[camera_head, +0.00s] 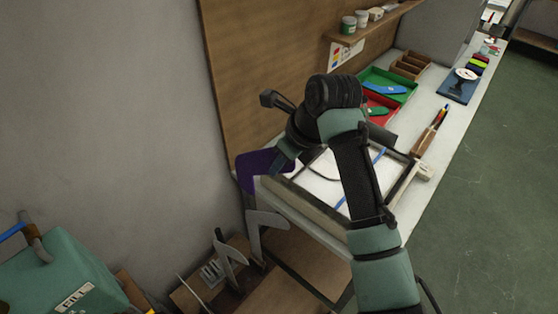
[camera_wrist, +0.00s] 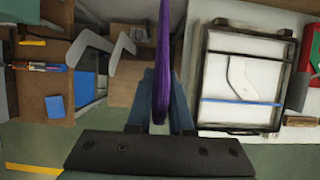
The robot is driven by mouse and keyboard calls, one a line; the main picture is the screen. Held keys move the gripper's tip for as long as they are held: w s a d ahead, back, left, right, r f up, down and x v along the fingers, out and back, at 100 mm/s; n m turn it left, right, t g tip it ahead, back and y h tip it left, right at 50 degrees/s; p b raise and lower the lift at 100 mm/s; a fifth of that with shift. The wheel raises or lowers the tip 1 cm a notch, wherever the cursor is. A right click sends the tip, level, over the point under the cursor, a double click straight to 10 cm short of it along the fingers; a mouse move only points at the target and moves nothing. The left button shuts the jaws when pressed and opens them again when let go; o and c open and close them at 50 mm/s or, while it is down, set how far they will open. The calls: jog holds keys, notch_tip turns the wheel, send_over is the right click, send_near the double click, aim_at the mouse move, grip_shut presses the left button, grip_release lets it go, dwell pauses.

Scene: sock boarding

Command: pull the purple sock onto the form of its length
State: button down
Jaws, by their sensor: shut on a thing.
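The purple sock (camera_head: 259,163) is at the left end of the worktable in the head view, spread flat in a foot-like shape. My gripper (camera_head: 283,164) is shut on it at its right part. In the wrist view the purple sock (camera_wrist: 162,60) runs edge-on from the top of the picture down between my fingers (camera_wrist: 160,100). Grey foot-shaped forms stand below and left of the table end: one nearer (camera_head: 265,222) and another (camera_head: 228,253). Two bare forms (camera_wrist: 122,46) (camera_wrist: 88,45) show left of the sock in the wrist view. I cannot see whether a form is inside the sock.
A framed white panel (camera_wrist: 240,65) with a blue strip lies on the table under my arm. Green (camera_head: 398,80) and red (camera_head: 380,127) trays lie farther back. A wooden wall panel (camera_head: 270,60) stands close on the left. The green floor at right is clear.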

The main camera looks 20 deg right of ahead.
aim_at(261, 171)
jog(key=shift+r+p, duration=0.2)
jog(key=shift+p, duration=0.8)
notch_tip(261, 171, down, 6)
jog(key=b, duration=0.2)
jog(key=shift+p, duration=0.6)
jog(key=shift+f+p, duration=0.1)
jog(key=shift+p, duration=1.1)
dwell(0.9)
